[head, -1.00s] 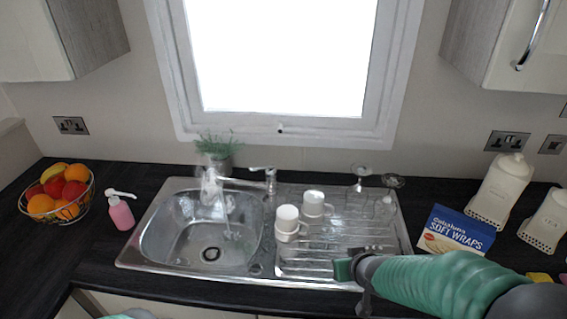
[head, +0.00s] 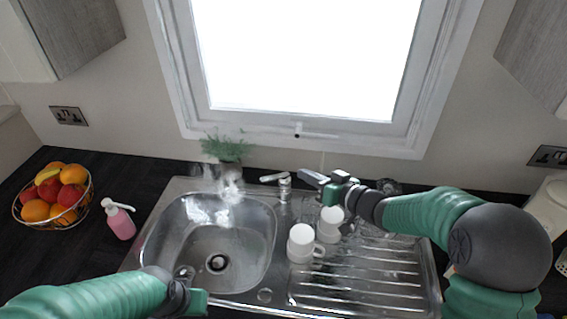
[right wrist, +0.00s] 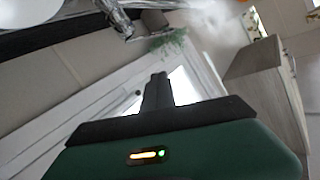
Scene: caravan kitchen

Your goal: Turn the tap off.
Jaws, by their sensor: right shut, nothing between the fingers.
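The chrome tap (head: 285,187) stands behind the sink, between basin and drainer, with its lever (head: 272,177) pointing left. A blurred whitish patch (head: 229,188) hangs over the back of the basin; I cannot tell clearly whether water is running. My right gripper (head: 308,177) is shut and empty just right of the tap, with a small gap seeming to remain. In the right wrist view its closed fingers (right wrist: 157,90) point up toward shiny chrome (right wrist: 118,14), probably the tap. My left gripper (head: 192,284) is over the basin's front edge; its jaw opening is unclear.
The steel sink basin (head: 175,245) is empty around the drain. White mugs (head: 301,243) stand on the drainer (head: 350,285) below my right gripper. A plant (head: 225,148) stands behind the basin. A pink soap bottle (head: 120,222) and fruit basket (head: 55,197) are at left.

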